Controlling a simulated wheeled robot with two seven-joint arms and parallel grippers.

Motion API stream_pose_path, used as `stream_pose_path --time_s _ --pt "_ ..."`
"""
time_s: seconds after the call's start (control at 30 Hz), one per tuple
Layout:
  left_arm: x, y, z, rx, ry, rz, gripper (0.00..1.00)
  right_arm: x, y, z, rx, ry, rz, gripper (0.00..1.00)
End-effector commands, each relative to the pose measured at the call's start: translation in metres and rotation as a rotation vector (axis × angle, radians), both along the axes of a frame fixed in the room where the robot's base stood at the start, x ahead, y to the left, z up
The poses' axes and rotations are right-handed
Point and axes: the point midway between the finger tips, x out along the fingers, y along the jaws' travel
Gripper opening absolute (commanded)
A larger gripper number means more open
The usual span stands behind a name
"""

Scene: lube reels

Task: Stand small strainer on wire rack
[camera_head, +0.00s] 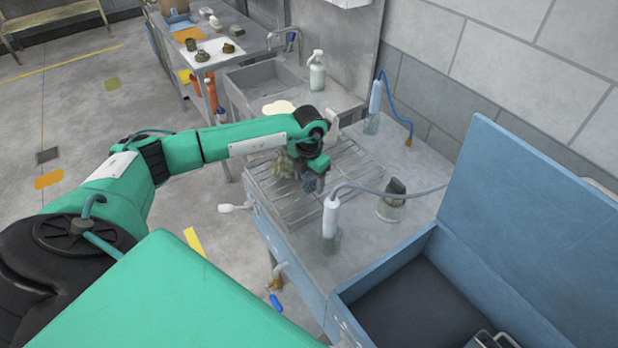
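The wire rack (350,170) lies on the metal bench, its bars running across it. My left gripper (319,184) points down over the rack's near middle part; my own wrist covers much of it. A small dark mesh piece, which looks like the small strainer (308,186), is right at the fingertips, low over or on the bars. I cannot tell whether the fingers are closed on it or whether it touches the rack. A crumpled grey-green thing (283,166) is just left of the gripper on the rack. My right gripper is out of view.
Two clear bottles with blue hoses (330,222) (374,108) stand on the bench, with a small dark-topped jar (393,201) to the right. An open blue box (385,268) fills the near right. A sink (265,80) and a soap bottle (317,74) are behind.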

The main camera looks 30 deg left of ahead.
Motion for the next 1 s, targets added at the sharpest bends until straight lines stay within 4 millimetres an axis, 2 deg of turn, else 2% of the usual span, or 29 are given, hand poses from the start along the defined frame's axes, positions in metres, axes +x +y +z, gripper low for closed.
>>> stream_pose_path --time_s 0.33,0.37,0.47,0.8,1.0 --pt "0.0 0.0 0.006 0.0 0.0 0.0 0.63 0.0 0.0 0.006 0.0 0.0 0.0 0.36" --pt "0.001 0.0 0.006 0.0 -0.002 0.0 0.63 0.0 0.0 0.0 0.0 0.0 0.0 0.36" --pt "0.001 0.0 0.021 -0.001 -0.005 0.0 0.63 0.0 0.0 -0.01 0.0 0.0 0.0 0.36" --pt "0.001 0.0 0.094 0.0 -0.005 -0.001 0.63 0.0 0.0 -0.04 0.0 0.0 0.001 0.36" --pt "0.0 0.0 0.118 0.0 -0.002 0.0 0.63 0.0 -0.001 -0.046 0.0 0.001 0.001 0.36"
